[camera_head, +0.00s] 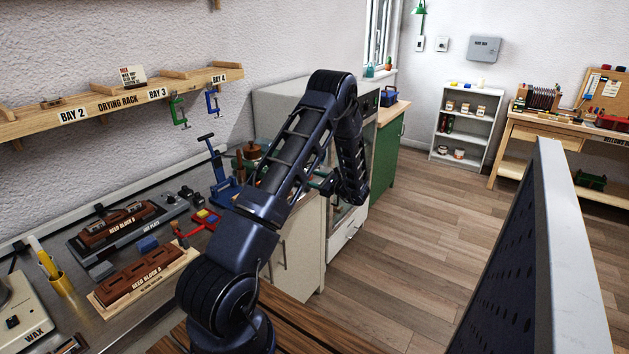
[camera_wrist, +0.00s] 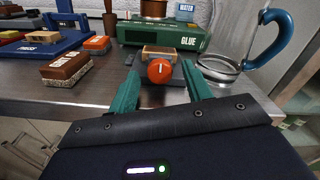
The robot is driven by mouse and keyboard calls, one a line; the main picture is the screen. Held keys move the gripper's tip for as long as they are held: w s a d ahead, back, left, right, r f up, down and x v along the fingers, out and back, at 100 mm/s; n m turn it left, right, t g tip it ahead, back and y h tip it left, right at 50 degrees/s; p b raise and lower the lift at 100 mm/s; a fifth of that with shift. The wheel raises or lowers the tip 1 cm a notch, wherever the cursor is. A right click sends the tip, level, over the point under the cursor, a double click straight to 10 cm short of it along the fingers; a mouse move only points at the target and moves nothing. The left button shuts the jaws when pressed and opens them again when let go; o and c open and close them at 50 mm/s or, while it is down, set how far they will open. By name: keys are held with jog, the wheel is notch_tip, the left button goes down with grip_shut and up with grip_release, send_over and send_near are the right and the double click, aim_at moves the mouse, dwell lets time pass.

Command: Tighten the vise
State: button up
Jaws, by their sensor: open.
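In the wrist view my gripper (camera_wrist: 161,72) is open, with one green finger on each side of a round orange knob (camera_wrist: 160,72) with a white mark. The knob is on the front of a small grey block (camera_wrist: 177,70) with a wooden piece on top. No label names the vise; this block may be it, but I cannot tell for sure. Whether the fingers touch the knob is not clear. In the head view my arm hides this spot.
A green box marked GLUE (camera_wrist: 187,43) stands just behind the knob. A glass jug with a blue handle (camera_wrist: 262,35) is close on the right. A brown-and-white block (camera_wrist: 66,70) and a blue press (camera_wrist: 45,40) are on the left. The bench front edge is near.

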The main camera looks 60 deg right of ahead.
jog(key=c, duration=1)
jog(key=shift+o, duration=0.2)
jog(key=shift+m, duration=0.4)
jog(key=m, duration=0.5)
jog(key=shift+m, duration=0.3)
jog(key=m, duration=0.5)
jog(key=shift+m, duration=0.3)
jog(key=o, duration=1)
jog(key=shift+c, duration=0.2)
